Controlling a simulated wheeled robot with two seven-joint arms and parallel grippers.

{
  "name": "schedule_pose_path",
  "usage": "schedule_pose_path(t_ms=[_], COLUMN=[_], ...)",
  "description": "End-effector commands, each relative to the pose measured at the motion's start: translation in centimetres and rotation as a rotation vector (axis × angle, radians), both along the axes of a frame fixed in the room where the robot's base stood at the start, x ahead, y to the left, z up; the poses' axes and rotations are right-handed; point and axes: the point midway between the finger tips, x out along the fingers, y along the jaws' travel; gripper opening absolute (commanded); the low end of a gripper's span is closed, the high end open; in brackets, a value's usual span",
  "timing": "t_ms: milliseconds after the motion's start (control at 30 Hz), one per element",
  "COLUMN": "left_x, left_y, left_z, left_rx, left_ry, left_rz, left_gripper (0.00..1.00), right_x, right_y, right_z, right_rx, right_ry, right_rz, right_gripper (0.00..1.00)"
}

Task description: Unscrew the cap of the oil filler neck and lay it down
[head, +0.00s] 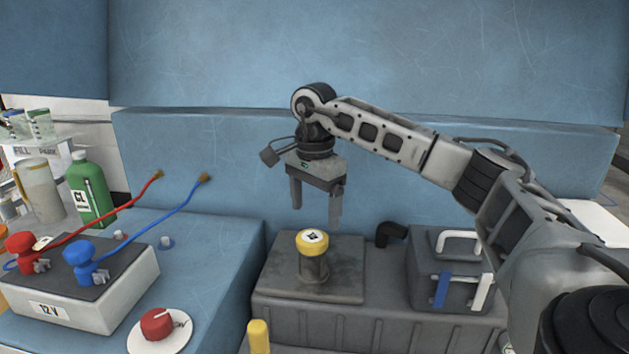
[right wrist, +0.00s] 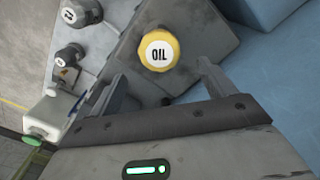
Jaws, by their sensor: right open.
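The oil filler neck (head: 313,268) is a short dark cylinder standing upright on a grey metal block. Its yellow cap (head: 312,242) sits on top, with a white label; in the right wrist view the cap (right wrist: 158,50) reads "OIL". My right gripper (head: 316,212) is open and empty, pointing down above the cap and apart from it. In the right wrist view the cap shows between and slightly beyond the two fingertips (right wrist: 161,71). My left gripper is in neither view.
A box with red and blue clamps (head: 85,285), a red knob (head: 157,323) and a green bottle (head: 93,190) are on the left. A black elbow pipe (head: 391,234) and a box with blue and white handles (head: 425,265) stand right of the neck. A blue wall rises behind.

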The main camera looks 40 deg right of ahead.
Motion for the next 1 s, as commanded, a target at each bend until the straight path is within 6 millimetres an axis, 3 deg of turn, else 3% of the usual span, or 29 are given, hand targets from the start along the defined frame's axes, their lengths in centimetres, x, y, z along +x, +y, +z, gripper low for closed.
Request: schedule_pose_path(t_ms=[100, 300, 500, 767, 933, 967, 1000], left_x=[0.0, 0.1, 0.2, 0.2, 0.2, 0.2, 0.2], left_y=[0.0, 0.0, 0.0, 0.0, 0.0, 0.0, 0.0], left_z=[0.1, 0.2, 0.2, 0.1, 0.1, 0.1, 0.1], left_rx=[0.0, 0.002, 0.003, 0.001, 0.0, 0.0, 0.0], left_ry=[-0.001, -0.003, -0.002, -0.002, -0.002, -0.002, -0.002], left_rz=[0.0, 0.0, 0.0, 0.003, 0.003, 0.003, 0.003], left_gripper=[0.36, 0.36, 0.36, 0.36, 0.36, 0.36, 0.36], right_x=[-0.1, -0.1, 0.0, 0.0, 0.0, 0.0, 0.0], right_y=[0.0, 0.0, 0.0, 0.0, 0.0, 0.0, 0.0], right_z=[-2.4, -5.2, -6.4, -6.5, -6.5, -6.5, -6.5], right_rx=[-0.001, -0.001, 0.0, 0.0, 0.0, 0.0, 0.0], right_ry=[0.004, 0.003, 0.0, -0.001, -0.001, -0.001, -0.001], right_rz=[0.0, 0.0, 0.0, 0.0, 0.0, 0.0, 0.0], right_gripper=[0.82, 0.82, 0.82, 0.82, 0.4, 0.34, 0.34])
